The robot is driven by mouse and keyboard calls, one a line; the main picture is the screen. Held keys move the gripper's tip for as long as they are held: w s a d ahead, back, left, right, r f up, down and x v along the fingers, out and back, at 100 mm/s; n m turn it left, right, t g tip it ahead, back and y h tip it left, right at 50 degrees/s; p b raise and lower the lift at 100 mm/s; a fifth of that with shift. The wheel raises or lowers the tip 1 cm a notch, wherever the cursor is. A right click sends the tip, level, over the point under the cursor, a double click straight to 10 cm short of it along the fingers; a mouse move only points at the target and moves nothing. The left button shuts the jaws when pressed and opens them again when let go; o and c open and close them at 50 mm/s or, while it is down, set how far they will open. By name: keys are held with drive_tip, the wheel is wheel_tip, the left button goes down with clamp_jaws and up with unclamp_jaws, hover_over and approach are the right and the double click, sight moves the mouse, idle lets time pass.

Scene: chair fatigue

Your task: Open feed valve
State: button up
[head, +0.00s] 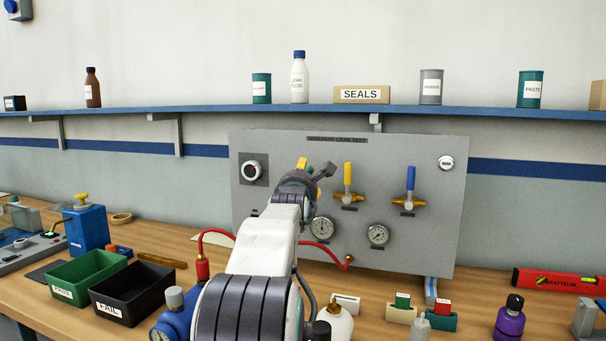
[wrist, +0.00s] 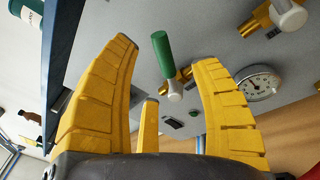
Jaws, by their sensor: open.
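A valve with a green lever handle (wrist: 161,53) and a brass body (wrist: 184,76) shows in the wrist view. The lever appears between the two yellow fingertips of my open gripper (wrist: 166,56), with gaps on both sides. I cannot tell how deep it lies between them. In the head view my gripper (head: 312,172) is in front of the left part of the grey panel (head: 270,145) and mostly hides that valve. A yellow-handled valve (head: 348,174) and a blue-handled valve (head: 410,178) stand to its right, handles upright. The valve labels are too small to read.
Two gauges sit low on the panel, left (head: 322,229) and right (head: 378,235). A black knob (head: 252,170) is at upper left. A red hose (head: 340,262) runs below. Green (head: 88,278) and black (head: 132,290) bins stand on the bench at left.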

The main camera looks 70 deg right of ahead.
drive_tip(key=shift+p+x, duration=0.7)
drive_tip(key=shift+x, duration=1.7)
clamp_jaws()
